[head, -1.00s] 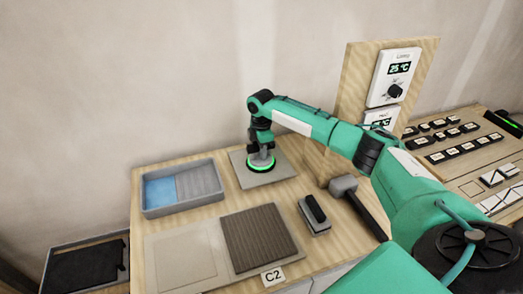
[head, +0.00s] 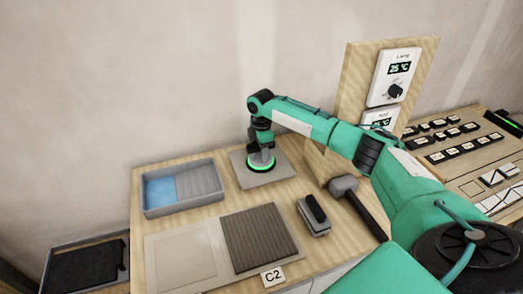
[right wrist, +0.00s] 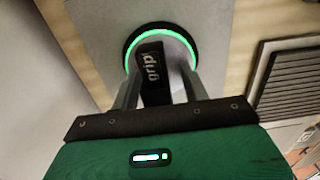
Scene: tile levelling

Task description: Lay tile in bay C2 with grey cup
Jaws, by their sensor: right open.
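A grey square tile (head: 268,179) lies flat at the back of the bench. A dark cup with a glowing green ring (head: 261,167) sits on it; in the right wrist view the cup (right wrist: 160,31) has an upright handle marked "grip". My right gripper (head: 258,146) is over the cup. In the right wrist view my gripper (right wrist: 157,78) has its fingers apart, one on each side of the handle; contact is not clear. Bay C2 (head: 260,238) shows a brown ribbed bed beside its C2 label (head: 273,277). My left gripper is not in view.
A smooth pale bay (head: 180,257) lies left of C2. A grey tray (head: 182,208) with blue and grey contents stands behind it. A black-handled block (head: 314,216) and a mallet (head: 345,187) lie right of C2. A wooden panel (head: 352,87) with dials stands behind my right arm.

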